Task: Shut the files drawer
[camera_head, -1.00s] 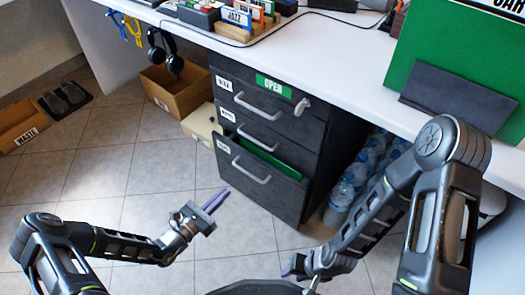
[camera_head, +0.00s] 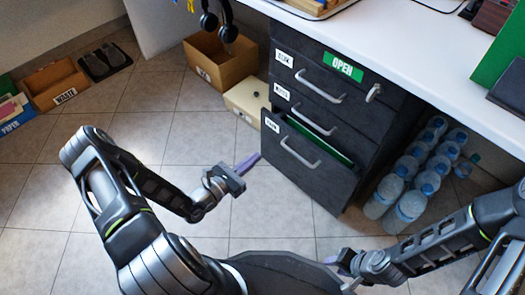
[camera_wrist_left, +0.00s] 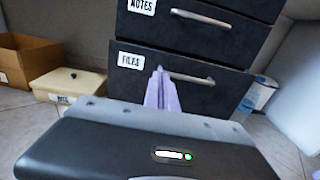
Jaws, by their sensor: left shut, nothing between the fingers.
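The files drawer (camera_head: 314,182) is the lowest drawer of the dark cabinet and stands partly out, with green showing inside behind its front. Its grey handle (camera_head: 300,153) is in front. In the left wrist view the drawer front (camera_wrist_left: 215,100) carries a FILES label (camera_wrist_left: 131,61). My left gripper (camera_head: 248,162) is shut and empty, left of the drawer front in the head view. In the left wrist view its pale purple fingers (camera_wrist_left: 160,92) overlap the drawer front near the handle's left end; contact cannot be told. My right gripper (camera_head: 334,258) is low, below the cabinet; its jaw opening is unclear.
Several water bottles (camera_head: 410,205) stand right of the cabinet. A beige box (camera_head: 245,100) and cardboard box (camera_head: 222,65) stand left. The tiled floor (camera_head: 150,115) in front is clear.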

